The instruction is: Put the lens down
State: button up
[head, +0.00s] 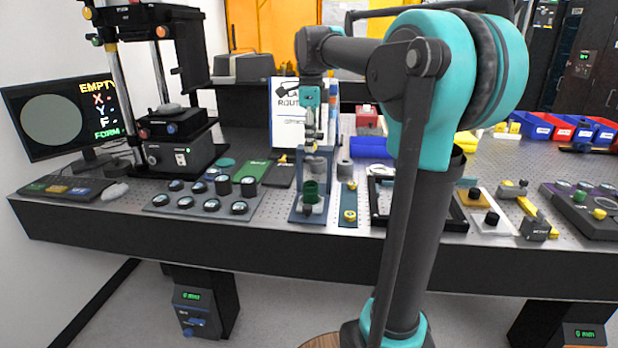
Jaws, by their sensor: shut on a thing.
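My gripper (311,128) hangs pointing down near the middle of the table, in front of the white sign. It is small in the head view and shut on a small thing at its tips. I take this thing to be the lens, but its shape is too small to make out. The gripper is just above a blue stand (297,216) that has an upright frame and a green cup-like part (311,190). I cannot tell whether the held thing touches the frame.
A tray of dark round parts (160,206) lies left of the blue stand. A tall instrument (182,155) and monitor (48,118) stand at left. My arm hides part of the right middle.

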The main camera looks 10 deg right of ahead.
aim_at(311, 186)
notch_tip(311, 186, down, 11)
jog(key=shift+r, duration=0.1)
jog(key=shift+f, duration=0.3)
jog(key=shift+f, duration=0.15)
jog(key=shift+s+f, duration=0.1)
jog(key=shift+s, duration=0.05)
jog(key=shift+c, duration=0.2)
jog(key=shift+f, duration=0.15)
jog(key=o, duration=1)
jog(key=shift+w+f, duration=0.1)
jog(key=shift+w, duration=0.1)
notch_tip(311, 186, up, 13)
